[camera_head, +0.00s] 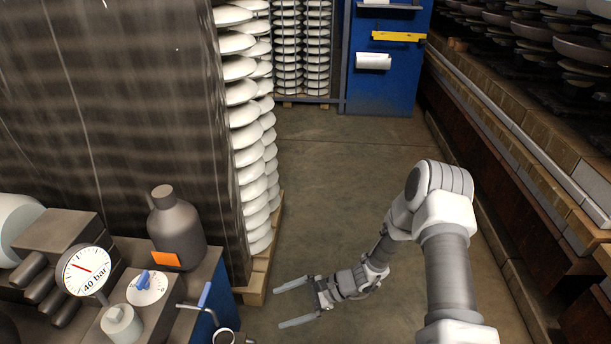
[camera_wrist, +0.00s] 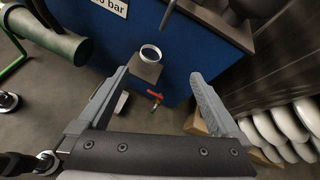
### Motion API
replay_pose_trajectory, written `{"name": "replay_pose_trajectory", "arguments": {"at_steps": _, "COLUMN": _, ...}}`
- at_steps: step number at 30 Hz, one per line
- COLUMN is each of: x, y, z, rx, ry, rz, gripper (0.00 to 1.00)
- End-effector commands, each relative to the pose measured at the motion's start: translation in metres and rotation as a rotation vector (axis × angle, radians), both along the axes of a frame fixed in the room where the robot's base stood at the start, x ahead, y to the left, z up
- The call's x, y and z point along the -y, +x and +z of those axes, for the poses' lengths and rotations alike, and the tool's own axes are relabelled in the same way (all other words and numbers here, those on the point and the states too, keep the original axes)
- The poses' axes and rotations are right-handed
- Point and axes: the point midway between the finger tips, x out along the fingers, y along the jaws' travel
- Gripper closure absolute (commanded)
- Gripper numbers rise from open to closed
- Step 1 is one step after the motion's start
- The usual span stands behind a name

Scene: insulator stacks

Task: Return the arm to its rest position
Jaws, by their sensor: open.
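My gripper (camera_head: 296,303) is open and empty in the head view, low over the floor to the right of the bench. Its two fingers point left, toward the bench. My arm comes in from the lower right, bends at a raised elbow and reaches down to the left. In the wrist view the gripper (camera_wrist: 160,85) shows its two fingers spread wide, with nothing held between them. Beyond the fingers are the blue side (camera_wrist: 205,50) of the bench, a grey block with a ring-shaped opening (camera_wrist: 150,54) and a red-handled valve (camera_wrist: 154,95).
The bench (camera_head: 215,285) carries a pressure gauge (camera_head: 86,270), a dial (camera_head: 147,287) and a grey bottle (camera_head: 175,228). White insulator stacks (camera_head: 250,140) stand on a pallet (camera_head: 262,262) behind the gripper. A blue cabinet (camera_head: 385,80) stands at the back. The aisle floor (camera_head: 345,150) is clear.

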Motion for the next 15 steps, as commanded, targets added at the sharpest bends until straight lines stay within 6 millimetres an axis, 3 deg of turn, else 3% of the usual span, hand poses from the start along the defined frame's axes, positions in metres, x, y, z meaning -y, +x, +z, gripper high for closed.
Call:
{"name": "replay_pose_trajectory", "arguments": {"at_steps": 3, "x": 0.008, "y": 0.006, "z": 0.036, "rx": 0.079, "ry": -0.041, "rz": 0.078, "gripper": 0.01}}
{"name": "replay_pose_trajectory", "arguments": {"at_steps": 15, "x": 0.037, "y": 0.002, "z": 0.14, "rx": 0.315, "ry": -0.199, "rz": 0.315, "gripper": 0.01}}
